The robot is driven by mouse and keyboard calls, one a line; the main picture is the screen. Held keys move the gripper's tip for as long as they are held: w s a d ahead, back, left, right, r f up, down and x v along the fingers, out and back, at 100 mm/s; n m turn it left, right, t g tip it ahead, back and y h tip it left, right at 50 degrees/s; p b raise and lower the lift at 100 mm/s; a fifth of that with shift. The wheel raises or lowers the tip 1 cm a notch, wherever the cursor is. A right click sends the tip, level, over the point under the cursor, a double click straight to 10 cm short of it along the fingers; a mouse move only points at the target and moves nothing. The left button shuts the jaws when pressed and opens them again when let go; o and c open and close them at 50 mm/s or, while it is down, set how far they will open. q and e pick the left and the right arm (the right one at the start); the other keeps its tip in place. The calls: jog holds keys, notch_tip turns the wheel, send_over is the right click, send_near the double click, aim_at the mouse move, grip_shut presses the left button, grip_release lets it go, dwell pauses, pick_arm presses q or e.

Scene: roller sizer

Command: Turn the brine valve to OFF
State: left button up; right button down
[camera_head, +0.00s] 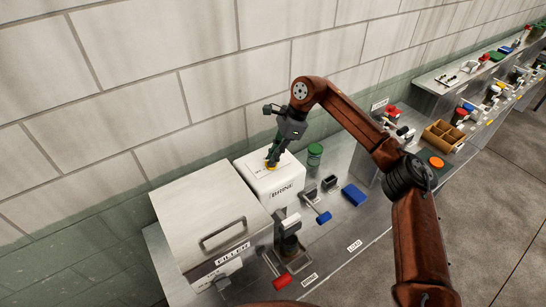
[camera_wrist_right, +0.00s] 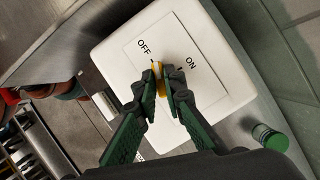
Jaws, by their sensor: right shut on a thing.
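The brine box (camera_head: 278,187) is white and carries a BRINE label on its front. It stands beside the filler box on the steel bench. The yellow brine valve handle (camera_wrist_right: 157,72) sits on its top plate, with OFF and ON printed to either side in the right wrist view. My right gripper (camera_head: 271,160) reaches down onto the box top. In the right wrist view its green and dark fingers (camera_wrist_right: 160,88) are shut on the handle, one on each side. The handle's upper end shows between the OFF and ON marks; the fingers hide the rest. My left gripper is not in view.
The large filler box (camera_head: 205,215) stands left of the brine box. A green-lidded jar (camera_head: 315,150), a blue-handled tool (camera_head: 322,217), a blue block (camera_head: 354,194) and a red handle (camera_head: 282,282) are nearby. The wall is close behind. More stations extend right.

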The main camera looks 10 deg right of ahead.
jog(key=shift+w+r+n+g+p, duration=0.1)
jog(key=shift+n+g+p, duration=0.3)
jog(key=shift+n, duration=1.1)
jog(key=c, duration=2)
grip_release()
jog(key=v, duration=1.2)
jog(key=shift+w+a, duration=0.2)
